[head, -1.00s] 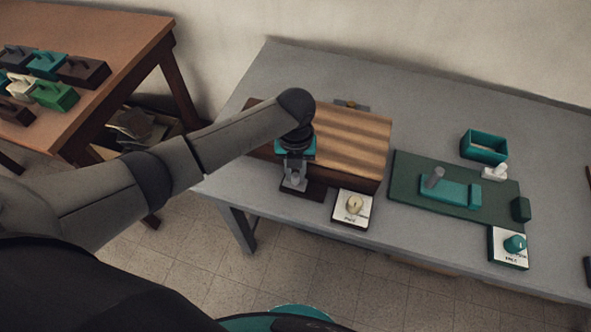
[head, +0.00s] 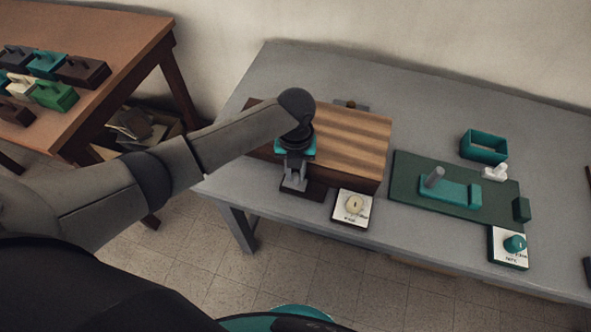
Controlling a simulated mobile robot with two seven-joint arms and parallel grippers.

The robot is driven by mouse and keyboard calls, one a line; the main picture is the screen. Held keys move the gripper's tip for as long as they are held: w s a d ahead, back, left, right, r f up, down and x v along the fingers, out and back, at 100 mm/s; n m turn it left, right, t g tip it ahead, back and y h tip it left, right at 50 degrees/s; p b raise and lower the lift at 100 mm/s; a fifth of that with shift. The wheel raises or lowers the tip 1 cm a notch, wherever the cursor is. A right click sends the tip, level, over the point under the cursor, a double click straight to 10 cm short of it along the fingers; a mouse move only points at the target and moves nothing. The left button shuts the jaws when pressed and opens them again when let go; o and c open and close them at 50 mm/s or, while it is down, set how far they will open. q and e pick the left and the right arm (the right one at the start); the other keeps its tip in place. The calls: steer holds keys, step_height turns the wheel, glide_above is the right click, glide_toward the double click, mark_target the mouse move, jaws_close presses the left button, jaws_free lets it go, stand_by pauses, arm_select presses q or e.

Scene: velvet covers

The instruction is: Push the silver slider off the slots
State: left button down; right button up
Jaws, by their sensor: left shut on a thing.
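My left gripper (head: 294,183) points down at the front left of a wooden box (head: 345,135) with a striped brown top. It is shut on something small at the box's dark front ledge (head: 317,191). The grey piece at its tips may be the silver slider, but I cannot separate it clearly from the fingers. The slots cannot be made out; my wrist and gripper cover that part of the box. My right gripper is not in view.
A cream dial on a white card (head: 353,208) stands right of the gripper. Further right are a green board (head: 410,168) with a teal block (head: 450,192), an open teal box (head: 484,147) and a teal dial (head: 515,244). The grey table's (head: 275,75) back left is bare.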

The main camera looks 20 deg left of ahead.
mark_target(317, 190)
arm_select(q)
steer(key=d+p, duration=0.1)
steer(key=d, duration=0.4)
steer(key=shift+s+d, duration=0.1)
steer(key=shift+d, duration=0.15)
steer(key=c, duration=0.8)
jaws_free()
steer(key=shift+o, duration=0.3)
steer(key=shift+r+p, duration=0.4)
steer(key=shift+r, duration=0.1)
step_height(317, 190, up, 14)
steer(key=p, duration=0.2)
steer(key=shift+r+p, duration=0.15)
steer(key=shift+p, duration=0.2)
